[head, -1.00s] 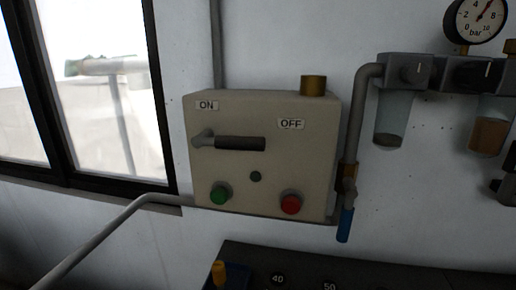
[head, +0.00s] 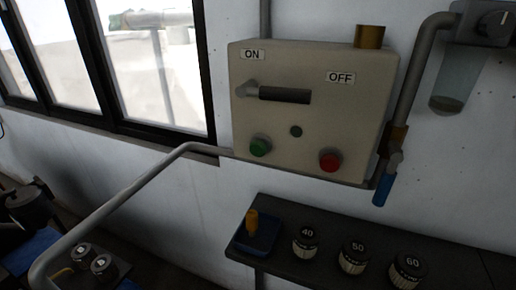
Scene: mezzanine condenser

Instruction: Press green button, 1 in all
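The green button (head: 260,146) is a round knob low on the left of a beige control box (head: 310,125) on the white wall. A red button (head: 330,160) sits to its right on the same face. Above them is a dark lever handle (head: 284,95) lying level, between an ON label (head: 252,55) and an OFF label (head: 340,77). Neither gripper can be made out in the head view.
A grey pipe (head: 130,190) runs from the box down to the lower left. A blue-handled valve (head: 384,190) hangs at the box's right. Below, a dark shelf (head: 330,225) bears weights marked 40 (head: 306,241), 50 (head: 353,257) and 60 (head: 407,271).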

